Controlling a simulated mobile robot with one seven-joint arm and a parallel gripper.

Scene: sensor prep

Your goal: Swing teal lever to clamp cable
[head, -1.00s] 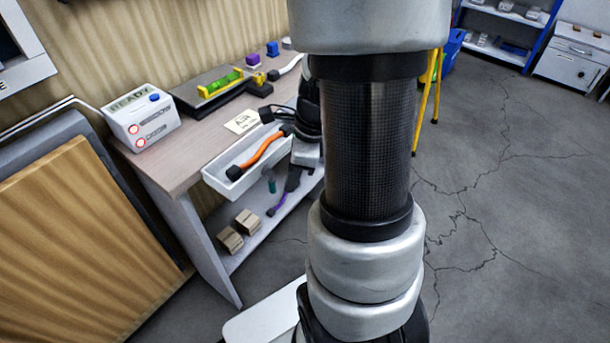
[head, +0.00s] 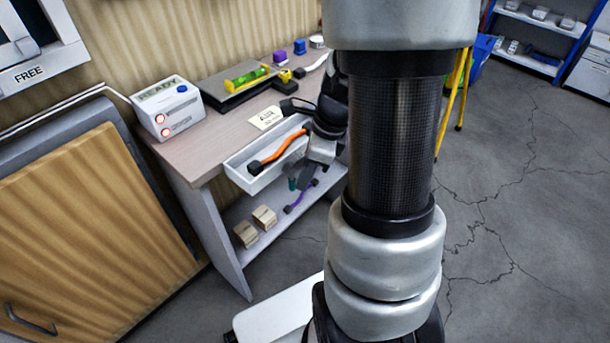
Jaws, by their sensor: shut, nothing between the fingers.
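A small teal piece (head: 292,184), likely the teal lever, shows just below the front of a white drawer-like tray (head: 238,172). Only a bit of it is visible beside my gripper. An orange cable (head: 280,150) with black ends lies in the tray. My gripper (head: 304,182) points downward at the tray's front right, close to the teal piece. Its dark fingers are shut with nothing between them. I cannot tell whether they touch the teal piece. My arm hides the bench's right part.
The bench top (head: 190,145) holds a READY box (head: 167,108), a yellow-green level (head: 246,78) on a dark plate and a paper card (head: 266,117). Cardboard boxes (head: 246,234) and a purple-ended piece (head: 292,207) are on or near the lower shelf. Open floor (head: 520,220) lies right.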

